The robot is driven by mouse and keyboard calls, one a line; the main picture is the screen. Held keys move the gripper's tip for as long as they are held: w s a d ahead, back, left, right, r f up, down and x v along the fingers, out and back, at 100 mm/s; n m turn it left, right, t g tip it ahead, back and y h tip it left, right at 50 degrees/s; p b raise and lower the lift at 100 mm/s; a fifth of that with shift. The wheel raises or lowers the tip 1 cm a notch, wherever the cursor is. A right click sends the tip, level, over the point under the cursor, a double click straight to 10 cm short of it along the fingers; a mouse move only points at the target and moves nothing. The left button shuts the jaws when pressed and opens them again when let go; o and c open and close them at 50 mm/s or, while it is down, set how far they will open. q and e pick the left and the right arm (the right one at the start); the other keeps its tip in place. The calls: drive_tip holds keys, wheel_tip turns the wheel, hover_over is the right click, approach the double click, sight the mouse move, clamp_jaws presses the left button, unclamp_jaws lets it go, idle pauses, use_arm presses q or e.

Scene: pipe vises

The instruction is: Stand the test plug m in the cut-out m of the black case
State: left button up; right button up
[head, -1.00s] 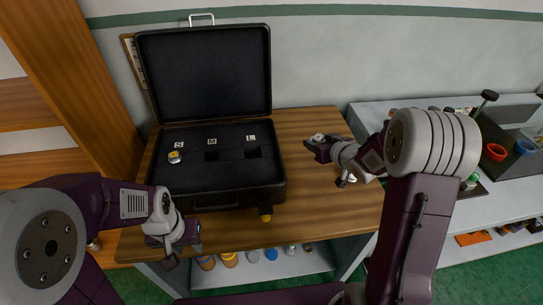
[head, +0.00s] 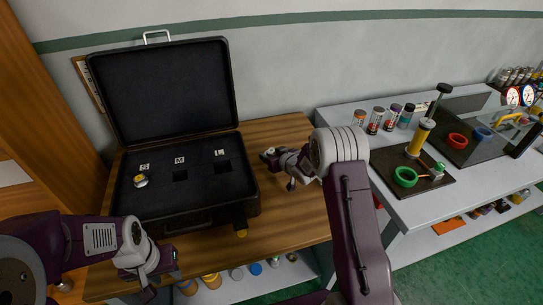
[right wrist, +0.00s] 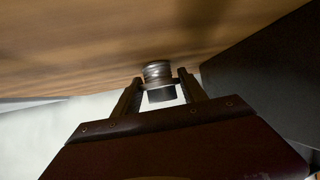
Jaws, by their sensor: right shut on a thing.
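The black case (head: 192,216) stands open on the wooden table, its lid raised at the back. Its dark insert has cut-outs labelled S, M and L. A yellow-and-silver plug (head: 141,181) stands at S. Cut-out M (head: 180,175) and cut-out L (head: 221,167) look dark and empty. My right gripper (head: 270,157) is just right of the case, above the table. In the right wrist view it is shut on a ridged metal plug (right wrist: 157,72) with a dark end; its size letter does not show. My left gripper (head: 160,278) is at the case's front left; its opening is unclear.
The wooden table (head: 290,225) is clear right of the case. A grey bench (head: 345,117) further right carries several capped jars, a green ring (head: 405,177), a yellow cylinder (head: 420,137) and a red ring (head: 457,140). Shelves lie below.

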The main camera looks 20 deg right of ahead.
drive_tip(key=shift+s+f, duration=0.1)
drive_tip(key=o, duration=1.5)
